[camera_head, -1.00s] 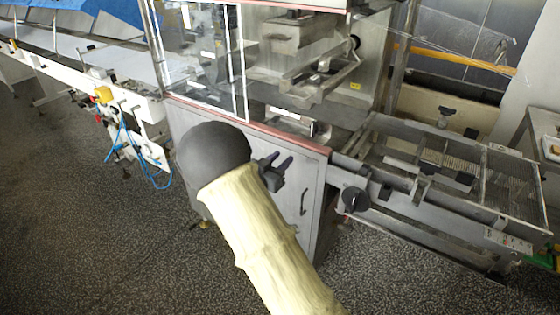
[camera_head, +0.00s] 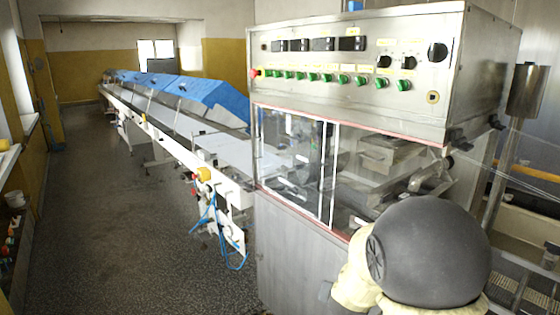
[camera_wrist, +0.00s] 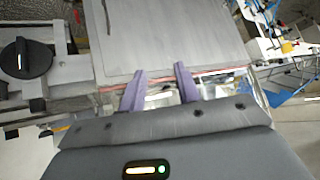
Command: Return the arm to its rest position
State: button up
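My gripper shows in the wrist view (camera_wrist: 160,90). Its two purple fingers stand apart with nothing between them, in front of the grey metal panel of the enrober machine (camera_wrist: 160,40). In the head view my arm, with a large dark grey rounded joint and a cream cover, is at the lower right. The gripper itself is not visible in the head view. The enrober (camera_head: 350,80) stands close in front, with a control panel of green buttons above a clear window.
A long conveyor with blue covers (camera_head: 180,88) runs away to the back left. Blue cables (camera_head: 215,225) hang below its near end. The speckled floor (camera_head: 120,220) on the left is clear. In the wrist view a black knob (camera_wrist: 27,60) is at the left.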

jog(key=s+r+n+g+y+p, duration=0.1)
jog(key=s+n+g, duration=0.1)
jog(key=s, duration=0.7)
jog(key=s+r+n+g+y+p, duration=0.1)
jog(key=s+g, duration=0.3)
jog(key=s, duration=0.6)
jog(key=shift+s+a+r+n+p, duration=0.25)
jog(key=shift+r+n+p, duration=0.35)
jog(key=shift+r+p, duration=0.15)
